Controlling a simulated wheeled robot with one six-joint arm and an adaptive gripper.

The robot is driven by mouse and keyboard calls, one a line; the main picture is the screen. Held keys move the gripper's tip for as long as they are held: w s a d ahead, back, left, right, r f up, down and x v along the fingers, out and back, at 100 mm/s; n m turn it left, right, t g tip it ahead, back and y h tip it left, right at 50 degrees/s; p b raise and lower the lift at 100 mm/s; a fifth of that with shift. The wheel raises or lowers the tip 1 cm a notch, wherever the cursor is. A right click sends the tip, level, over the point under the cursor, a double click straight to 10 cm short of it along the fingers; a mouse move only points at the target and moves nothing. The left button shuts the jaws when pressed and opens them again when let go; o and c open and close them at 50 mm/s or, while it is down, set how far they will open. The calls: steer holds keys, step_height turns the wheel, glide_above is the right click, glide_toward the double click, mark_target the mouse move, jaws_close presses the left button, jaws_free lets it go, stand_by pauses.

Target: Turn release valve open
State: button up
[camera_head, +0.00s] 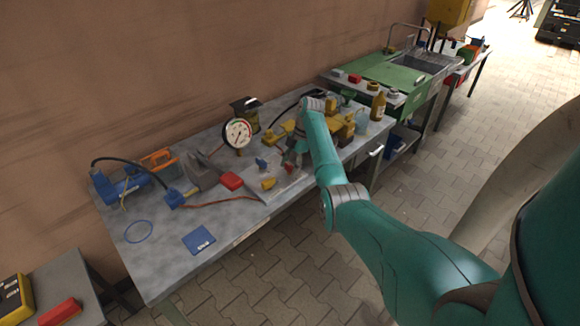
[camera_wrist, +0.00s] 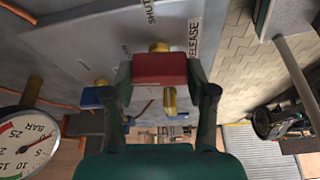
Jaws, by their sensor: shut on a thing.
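In the wrist view, my gripper (camera_wrist: 158,76) has one finger on each side of the red handle (camera_wrist: 160,66) of the release valve and is shut on it. The handle sits across the view beside a "RELEASE" label (camera_wrist: 193,38). Brass fittings (camera_wrist: 159,46) show above and below the handle. A second valve with a blue handle (camera_wrist: 93,97) is to the left, clear of my fingers. In the head view, my gripper (camera_head: 295,154) is down at the valve panel on the bench, and my arm partly hides the valve.
A pressure gauge (camera_head: 237,132) stands behind the panel and also shows in the wrist view (camera_wrist: 24,142). A red block (camera_head: 231,181), a blue pump-like tool (camera_head: 124,184) and a blue pad (camera_head: 199,239) lie on the grey bench (camera_head: 160,252). Yellow parts (camera_head: 341,128) stand to the right.

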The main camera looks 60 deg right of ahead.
steer(key=shift+n, duration=0.6)
steer(key=shift+g, duration=0.3)
steer(key=o, duration=1.2)
steer(key=shift+c, duration=0.2)
